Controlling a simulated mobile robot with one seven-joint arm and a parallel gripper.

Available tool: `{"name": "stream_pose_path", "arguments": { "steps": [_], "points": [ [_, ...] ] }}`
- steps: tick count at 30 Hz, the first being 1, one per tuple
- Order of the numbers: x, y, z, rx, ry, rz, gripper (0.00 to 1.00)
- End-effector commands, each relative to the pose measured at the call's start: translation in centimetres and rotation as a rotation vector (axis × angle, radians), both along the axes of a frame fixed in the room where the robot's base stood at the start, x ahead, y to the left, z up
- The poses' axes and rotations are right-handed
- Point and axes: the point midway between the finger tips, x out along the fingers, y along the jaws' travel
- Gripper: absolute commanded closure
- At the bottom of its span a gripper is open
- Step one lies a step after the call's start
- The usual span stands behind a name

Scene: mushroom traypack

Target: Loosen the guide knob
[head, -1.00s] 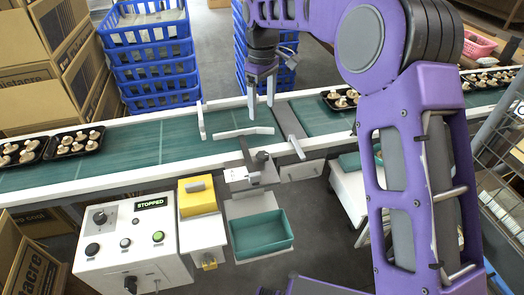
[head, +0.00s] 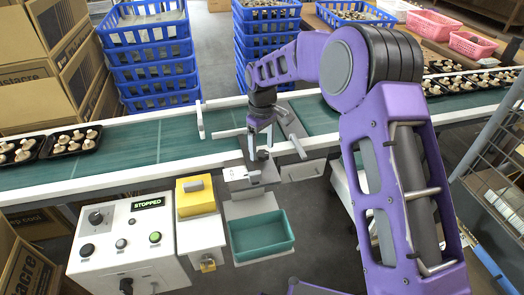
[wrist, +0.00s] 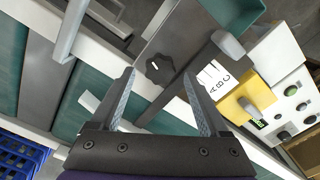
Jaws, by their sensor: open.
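The guide knob (wrist: 158,68) is a dark lobed knob with a pale mark, on a grey plate beside the conveyor in the wrist view. In the head view the knob (head: 263,155) shows small at the belt's near edge, below my gripper. My gripper (head: 259,141) is open and points down above it. In the wrist view my gripper's two fingers (wrist: 160,77) are spread wide, and the knob appears between their tips with nothing held. Contact with the knob cannot be seen. A light guide bar (head: 233,132) lies over the green belt, partly behind my gripper.
A grey-handled lever (wrist: 228,44) and an ABC label (wrist: 213,78) are close to the right finger. A yellow box (head: 196,196), a control panel (head: 125,243) reading STOPPED and a teal bin (head: 262,237) stand in front. Mushroom trays (head: 72,141) sit on the belt at left.

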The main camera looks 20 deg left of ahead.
Motion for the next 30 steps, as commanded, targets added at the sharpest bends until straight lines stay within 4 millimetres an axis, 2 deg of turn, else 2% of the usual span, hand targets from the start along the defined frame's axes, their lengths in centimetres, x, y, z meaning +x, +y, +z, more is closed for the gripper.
{"name": "stream_pose_path", "arguments": {
  "steps": [6, 14, 24, 27, 30],
  "points": [
    [0.00, -0.01, -1.35, 0.000, -0.001, 0.000, 0.21],
    [0.01, -0.01, -1.38, 0.000, -0.001, 0.000, 0.23],
    [0.02, 0.01, -1.35, 0.000, -0.001, 0.000, 0.84],
    [0.02, 0.01, -1.34, 0.000, -0.001, 0.000, 1.00],
    [0.02, 0.01, -1.30, 0.000, -0.001, -0.006, 1.00]
  ]
}}
